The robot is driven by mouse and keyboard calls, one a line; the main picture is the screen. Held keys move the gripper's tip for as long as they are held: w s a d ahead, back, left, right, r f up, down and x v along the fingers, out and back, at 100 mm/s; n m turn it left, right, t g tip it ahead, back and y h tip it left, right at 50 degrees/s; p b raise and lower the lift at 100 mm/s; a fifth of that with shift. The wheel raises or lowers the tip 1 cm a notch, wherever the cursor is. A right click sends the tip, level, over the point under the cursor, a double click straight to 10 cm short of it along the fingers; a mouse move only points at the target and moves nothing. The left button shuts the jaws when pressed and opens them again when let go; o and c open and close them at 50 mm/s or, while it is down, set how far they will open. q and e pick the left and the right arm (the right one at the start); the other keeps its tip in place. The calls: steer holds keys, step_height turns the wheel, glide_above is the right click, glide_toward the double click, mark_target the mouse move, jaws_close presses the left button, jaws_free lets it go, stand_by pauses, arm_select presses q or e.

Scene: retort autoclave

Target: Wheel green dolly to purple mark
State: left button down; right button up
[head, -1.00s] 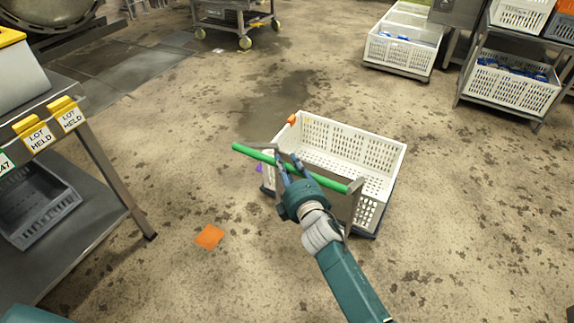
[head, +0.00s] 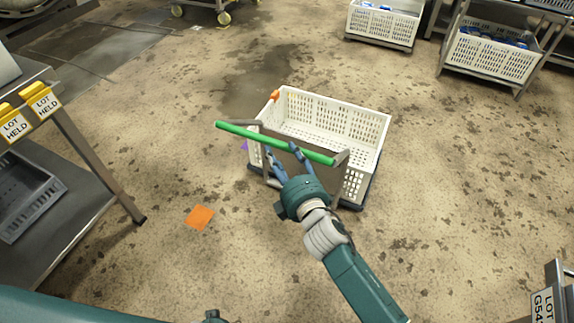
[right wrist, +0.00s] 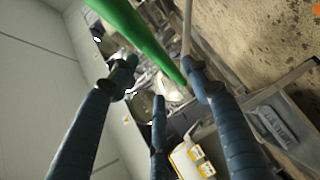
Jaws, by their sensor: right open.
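The green dolly's bright green push bar (head: 275,143) rises on grey posts at the near side of a white crate (head: 345,125). The crate stands on a dark blue base (head: 352,206). The purple mark (head: 245,146) shows only as a small patch on the floor at the dolly's left, mostly hidden. My right gripper (head: 281,156) is open, its fingers spread just below and near the bar. In the right wrist view the bar (right wrist: 145,35) crosses beyond the open fingers; I cannot tell whether they touch it. Part of my left arm shows at the bottom left; its gripper is out of frame.
An orange mark (head: 199,217) lies on the floor left of the dolly. A steel table (head: 85,215) with yellow LOT HELD tags is at the left. White crates (head: 383,24) stand at the back right. Floor around the dolly is mostly clear.

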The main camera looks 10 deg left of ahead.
steer(key=v, duration=0.4)
steer(key=shift+s, duration=0.1)
steer(key=shift+f, duration=0.1)
stand_by(0.3)
